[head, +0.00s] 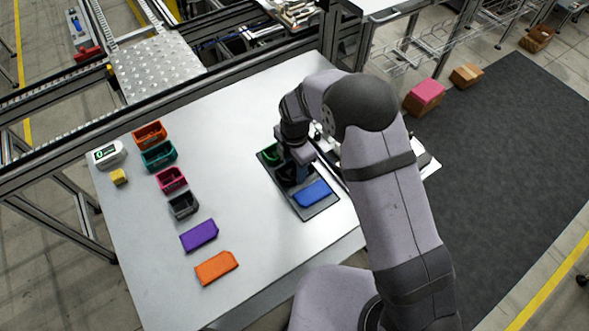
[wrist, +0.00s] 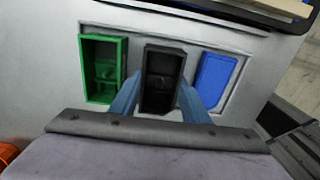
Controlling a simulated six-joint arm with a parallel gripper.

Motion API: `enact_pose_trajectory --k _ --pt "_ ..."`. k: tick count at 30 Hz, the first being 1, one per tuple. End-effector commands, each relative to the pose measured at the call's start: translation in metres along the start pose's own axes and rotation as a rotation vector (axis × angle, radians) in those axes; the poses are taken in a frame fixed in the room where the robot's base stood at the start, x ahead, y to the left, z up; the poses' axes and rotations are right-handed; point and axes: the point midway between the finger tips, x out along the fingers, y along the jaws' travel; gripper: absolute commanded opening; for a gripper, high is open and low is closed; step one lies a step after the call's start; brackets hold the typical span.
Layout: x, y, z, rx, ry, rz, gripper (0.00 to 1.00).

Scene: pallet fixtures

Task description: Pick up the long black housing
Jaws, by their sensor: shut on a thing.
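The long black housing (wrist: 163,77) is an open, box-like part in the wrist view, between a green housing and a blue part. My gripper (wrist: 160,100) has its two blue fingers on either side of the black housing, shut on it. In the head view my gripper (head: 291,172) points down over the middle of the dark pallet (head: 319,209), and the black housing is mostly hidden beneath it. I cannot tell whether the housing is still seated in the pallet or slightly lifted.
The green housing (wrist: 104,69) and the blue part (wrist: 216,82) lie close on either side. On the table's left are orange (head: 150,134), teal (head: 159,156), magenta (head: 171,179) and dark (head: 184,205) housings, plus purple (head: 199,236) and orange (head: 217,267) flat parts. The table's middle is clear.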

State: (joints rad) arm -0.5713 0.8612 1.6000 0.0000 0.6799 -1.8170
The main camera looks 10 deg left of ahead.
Motion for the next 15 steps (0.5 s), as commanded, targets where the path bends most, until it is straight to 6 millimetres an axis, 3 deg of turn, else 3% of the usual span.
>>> enact_pose_trajectory --k 5,15 --pt "-0.014 0.001 0.000 0.000 -0.001 0.005 0.17" --pt "-0.068 0.001 0.000 0.000 -0.001 0.006 0.17"
